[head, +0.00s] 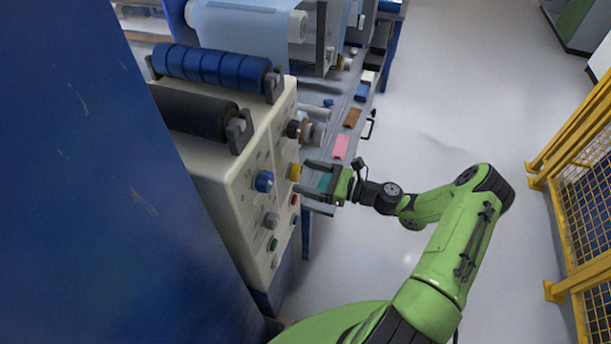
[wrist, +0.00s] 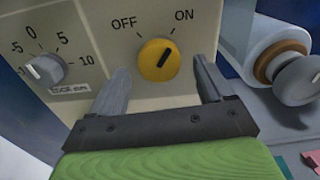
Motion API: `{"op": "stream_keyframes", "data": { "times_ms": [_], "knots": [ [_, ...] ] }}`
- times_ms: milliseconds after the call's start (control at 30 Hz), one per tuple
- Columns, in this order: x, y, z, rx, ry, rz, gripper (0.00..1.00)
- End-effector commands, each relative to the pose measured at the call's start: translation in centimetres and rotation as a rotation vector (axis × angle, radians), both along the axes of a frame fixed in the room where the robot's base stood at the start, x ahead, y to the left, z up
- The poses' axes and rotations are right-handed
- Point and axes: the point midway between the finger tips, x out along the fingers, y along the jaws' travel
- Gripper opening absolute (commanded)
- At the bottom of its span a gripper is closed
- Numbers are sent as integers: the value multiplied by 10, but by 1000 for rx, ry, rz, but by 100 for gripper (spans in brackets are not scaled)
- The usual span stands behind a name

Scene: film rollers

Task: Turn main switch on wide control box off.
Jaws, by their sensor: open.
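The wide control box (head: 247,205) is cream-coloured and stands left of my arm. Its main switch is a round yellow knob (wrist: 158,60), which also shows in the head view (head: 294,172). Its black mark points up and right, towards the ON label (wrist: 184,15); the OFF label (wrist: 123,24) is at upper left. My gripper (head: 303,176) is open and faces the knob. In the wrist view its two fingers (wrist: 160,70) lie to the left and right of the knob, with gaps. Nothing is between them except the knob in line of sight; I cannot tell whether the tips reach its depth.
A grey dial (wrist: 44,69) is left of the switch, and a grey roller end (wrist: 298,80) is at right. A blue knob (head: 264,181) and several buttons share the panel. A yellow fence (head: 560,180) stands at right. The floor (head: 430,110) between is clear.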

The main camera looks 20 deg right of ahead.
Motion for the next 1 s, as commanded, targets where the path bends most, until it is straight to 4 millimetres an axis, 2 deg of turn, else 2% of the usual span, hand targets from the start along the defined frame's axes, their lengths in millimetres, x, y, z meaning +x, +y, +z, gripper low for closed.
{"op": "stream_keyframes", "data": {
  "times_ms": [100,367,700,733,1000],
  "knots": [
    [6,8,0,0,0,1,80],
    [7,9,0,-1,1,0,78],
    [7,9,0,-1,1,0,26],
    [6,9,0,0,0,0,23],
    [7,9,0,-20,-25,0,23]
  ]
}}
